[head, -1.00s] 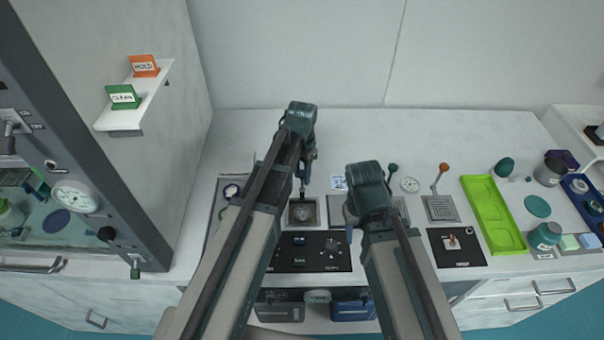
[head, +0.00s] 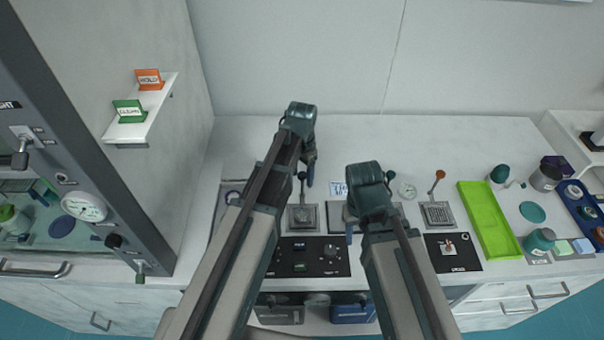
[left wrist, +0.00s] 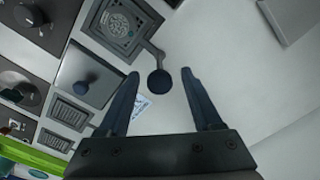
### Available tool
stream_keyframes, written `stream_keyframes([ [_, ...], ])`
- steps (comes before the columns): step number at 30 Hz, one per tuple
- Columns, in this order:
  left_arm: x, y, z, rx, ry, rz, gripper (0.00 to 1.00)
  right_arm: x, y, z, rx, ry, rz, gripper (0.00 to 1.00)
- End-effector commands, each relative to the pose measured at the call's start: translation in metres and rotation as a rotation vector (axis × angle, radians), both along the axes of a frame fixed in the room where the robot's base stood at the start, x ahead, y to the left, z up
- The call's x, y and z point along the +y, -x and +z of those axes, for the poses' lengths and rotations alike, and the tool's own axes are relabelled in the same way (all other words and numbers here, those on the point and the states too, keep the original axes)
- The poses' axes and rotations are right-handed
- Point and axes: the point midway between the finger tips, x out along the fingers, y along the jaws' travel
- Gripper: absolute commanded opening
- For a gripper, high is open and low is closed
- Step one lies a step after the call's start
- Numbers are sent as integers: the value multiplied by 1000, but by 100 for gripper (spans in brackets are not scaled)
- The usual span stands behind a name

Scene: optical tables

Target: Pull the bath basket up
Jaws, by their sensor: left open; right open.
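The bath basket (head: 303,216) is a grey perforated piece in a square bath at the left of the worktop, with a lever ending in a dark round knob (head: 302,176). In the left wrist view the basket (left wrist: 118,24) shows as a round mesh in its square frame. Its knob (left wrist: 158,82) lies in the gap between the fingers of my left gripper (left wrist: 160,74), which is open. I cannot tell whether a finger touches the knob. In the head view my left gripper (head: 310,178) is just right of the knob. My right gripper (head: 350,232) is open and empty, mostly hidden by its wrist.
A black control panel (head: 282,258) lies in front of the bath. A second bath (head: 437,214) has an orange-knobbed lever. A green tray (head: 490,222) and bottles stand at the right. The worktop behind the baths is clear.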

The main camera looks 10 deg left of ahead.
Motion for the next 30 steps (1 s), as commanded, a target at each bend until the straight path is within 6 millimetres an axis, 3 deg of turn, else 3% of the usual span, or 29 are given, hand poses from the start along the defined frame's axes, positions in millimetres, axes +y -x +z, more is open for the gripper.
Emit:
stream_keyframes([
  [11,0,0,24,0,0,0,66,0,0,24,0,0,1,50],
  [30,0,0,118,0,0,0,66,0,0,118,0,-2,-7,50],
])
